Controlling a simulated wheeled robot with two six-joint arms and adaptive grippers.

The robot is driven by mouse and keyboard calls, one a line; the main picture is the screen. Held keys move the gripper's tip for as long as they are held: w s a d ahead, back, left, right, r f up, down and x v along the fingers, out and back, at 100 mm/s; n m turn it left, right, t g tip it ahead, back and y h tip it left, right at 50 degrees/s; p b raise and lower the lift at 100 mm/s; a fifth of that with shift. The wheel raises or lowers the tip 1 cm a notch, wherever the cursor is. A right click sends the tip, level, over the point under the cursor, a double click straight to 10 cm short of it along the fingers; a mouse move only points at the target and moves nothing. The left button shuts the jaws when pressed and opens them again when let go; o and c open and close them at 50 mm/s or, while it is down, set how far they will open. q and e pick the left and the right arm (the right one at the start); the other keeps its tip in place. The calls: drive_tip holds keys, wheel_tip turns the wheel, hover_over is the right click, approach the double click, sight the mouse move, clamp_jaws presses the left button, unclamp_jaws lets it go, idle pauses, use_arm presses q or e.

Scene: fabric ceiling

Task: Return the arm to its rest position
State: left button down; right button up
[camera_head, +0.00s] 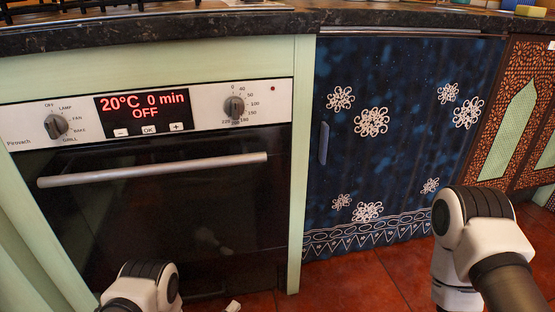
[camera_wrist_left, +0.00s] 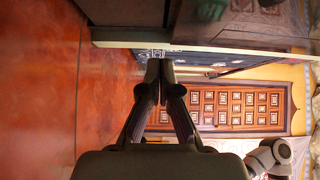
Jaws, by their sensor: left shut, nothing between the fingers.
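My left gripper (camera_wrist_left: 159,68) shows in the left wrist view with its two dark fingers together and nothing between them. It points along the front of the cabinets, above the red floor. In the head view my left arm (camera_head: 142,287) shows at the bottom left, in front of the oven; its fingers cannot be made out there. My right arm (camera_head: 482,243) is at the right of the head view, in front of the blue cabinet door. My right gripper is outside the frames.
The oven (camera_head: 150,215) is shut, with a long bar handle (camera_head: 155,170) and a display reading OFF. A blue flowered cabinet door (camera_head: 390,130) stands right of it, under a dark countertop (camera_head: 230,24). The red tiled floor (camera_wrist_left: 45,95) looks clear. A panelled wooden door (camera_wrist_left: 235,107) is farther off.

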use_arm(q)
drive_tip(key=w+a+r+y+p, duration=0.1)
drive_tip(key=w+r+p, duration=0.35)
drive_tip(key=r, duration=0.85)
drive_tip(key=s+a+f+n+g+y+p, duration=0.1)
drive_tip(key=s+a+n+g+y, duration=0.3)
drive_tip(key=s+n, duration=0.55)
drive_tip(key=s+a+n+g+y+p, duration=0.15)
drive_tip(key=s+n+g, duration=0.45)
drive_tip(key=s, duration=0.7)
drive_tip(key=s+a+f+n+g+y+p, duration=0.1)
drive_tip(key=s+a+n+g+y+p, duration=0.15)
drive_tip(key=s+n+g, duration=0.65)
wheel_tip(320, 180, up, 38)
drive_tip(key=s+t+p, duration=0.2)
drive_tip(key=t+p, duration=0.1)
drive_tip(key=p, duration=3.4)
drive_tip(key=shift+a, duration=0.2)
